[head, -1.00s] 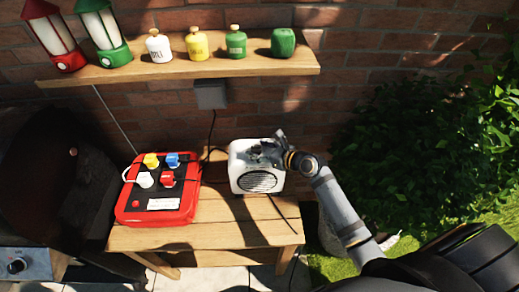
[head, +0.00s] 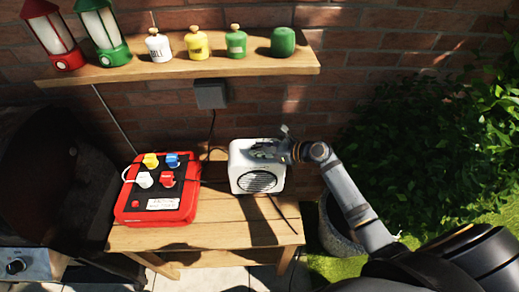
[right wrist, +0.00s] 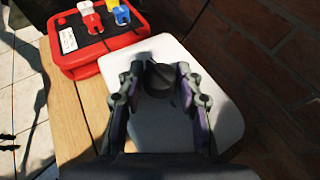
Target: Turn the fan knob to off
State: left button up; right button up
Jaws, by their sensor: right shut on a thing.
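The white fan (head: 257,168) stands upright on the wooden table, its round grille facing front. Its dark round knob (right wrist: 160,80) is on the top face and shows between my fingers in the right wrist view. My right gripper (head: 275,149) is over the top of the fan. In the right wrist view the gripper (right wrist: 160,74) has one finger on each side of the knob and is shut on it. In the head view the gripper hides the knob. The knob's markings cannot be read. My left gripper is not in view.
A red power box (head: 158,190) with coloured plugs sits left of the fan on the wooden table (head: 215,235). A shelf (head: 180,70) with lanterns and small bottles is above. A dark grill (head: 50,175) stands left; a grey pot (head: 340,228) stands right of the table.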

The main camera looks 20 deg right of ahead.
jog(key=n+g+y+b, duration=0.2)
jog(key=n+g, duration=0.1)
jog(key=n+g+y, duration=0.1)
jog(key=shift+w+d+f+n+b, duration=0.2)
jog(key=shift+w+n+b, duration=0.1)
jog(key=shift+w+b, duration=0.1)
jog(key=n+g+b, duration=0.2)
jog(key=g+b, duration=0.1)
jog(key=n+g+y+b, duration=0.1)
jog(key=n+g+b, duration=0.2)
jog(key=shift+w+g, duration=0.2)
jog(key=shift+g, duration=0.2)
jog(key=shift+r+n+g+b, duration=0.1)
jog(key=shift+n+g+b, duration=0.6)
jog(key=shift+b, duration=0.45)
jog(key=o, duration=1.1)
jog(key=shift+o, duration=0.2)
jog(key=shift+r, duration=0.1)
